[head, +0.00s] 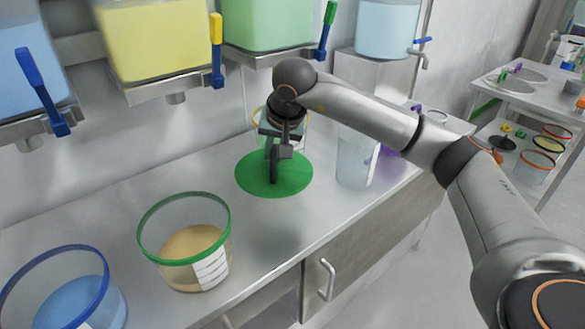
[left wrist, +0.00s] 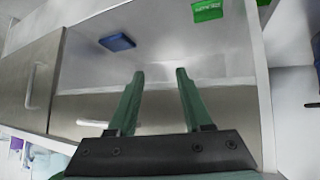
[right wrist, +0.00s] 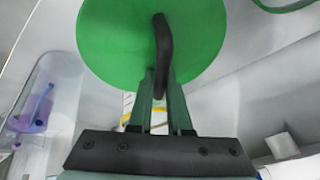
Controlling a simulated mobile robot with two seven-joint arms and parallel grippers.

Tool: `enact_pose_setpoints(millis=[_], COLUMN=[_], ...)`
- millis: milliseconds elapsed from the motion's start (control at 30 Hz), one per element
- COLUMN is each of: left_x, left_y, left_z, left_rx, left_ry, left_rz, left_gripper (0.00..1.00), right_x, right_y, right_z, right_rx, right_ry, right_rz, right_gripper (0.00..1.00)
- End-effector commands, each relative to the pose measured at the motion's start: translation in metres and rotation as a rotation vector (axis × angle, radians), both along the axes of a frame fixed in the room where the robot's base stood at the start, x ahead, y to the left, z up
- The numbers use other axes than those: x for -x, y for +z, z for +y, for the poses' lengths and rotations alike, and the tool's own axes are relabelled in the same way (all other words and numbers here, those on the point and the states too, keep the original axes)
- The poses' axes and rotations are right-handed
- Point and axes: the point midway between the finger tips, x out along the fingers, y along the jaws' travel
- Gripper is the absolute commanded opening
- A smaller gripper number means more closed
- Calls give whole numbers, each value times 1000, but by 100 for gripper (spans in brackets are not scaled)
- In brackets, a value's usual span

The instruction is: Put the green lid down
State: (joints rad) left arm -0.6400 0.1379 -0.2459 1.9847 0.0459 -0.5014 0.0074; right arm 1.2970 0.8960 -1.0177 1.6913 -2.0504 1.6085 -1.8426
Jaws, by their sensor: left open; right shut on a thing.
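The green lid (head: 253,180) is a flat round disc with a dark upright handle, over the steel counter in the head view. It also fills the top of the right wrist view (right wrist: 105,40), with its black handle (right wrist: 163,45). My right gripper (head: 274,155) is above the lid and shut on that handle. Its fingers (right wrist: 161,80) meet the handle's end in the right wrist view. I cannot tell whether the lid touches the counter. My left gripper (left wrist: 158,75) is open and empty in the left wrist view. It is outside the head view.
A green-rimmed tub of tan powder (head: 190,255) and a blue-rimmed tub (head: 75,300) stand left of the lid. A yellow-rimmed container (head: 294,126) is partly hidden behind my gripper. A clear container (head: 355,160) stands close right. Bare counter (head: 110,205) lies left of the lid.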

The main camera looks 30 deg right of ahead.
Motion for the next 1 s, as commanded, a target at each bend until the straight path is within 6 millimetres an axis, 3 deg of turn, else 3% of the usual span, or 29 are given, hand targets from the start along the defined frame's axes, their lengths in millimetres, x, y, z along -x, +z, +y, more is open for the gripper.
enact_pose_setpoints(millis=[100, 233, 500, 1000], left_x=[0, -1, -5, -5], left_y=[-3, -3, -1, -3], left_z=[1, 1, 0, -2], left_rx=[-5, -5, -2, 0], left_ry=[-2, -3, -3, -8], left_rz=[4, 1, -9, -8], left_gripper=[50, 50, 50, 50], right_x=[-10, -13, -13, -14], right_y=[-21, -34, -83, -132], right_z=[-24, -36, -39, -38], right_rx=[2, 6, 9, 8], right_ry=[-67, -101, -106, -106], right_rz=[17, 25, 27, 23], right_gripper=[0, 0, 0, 0])
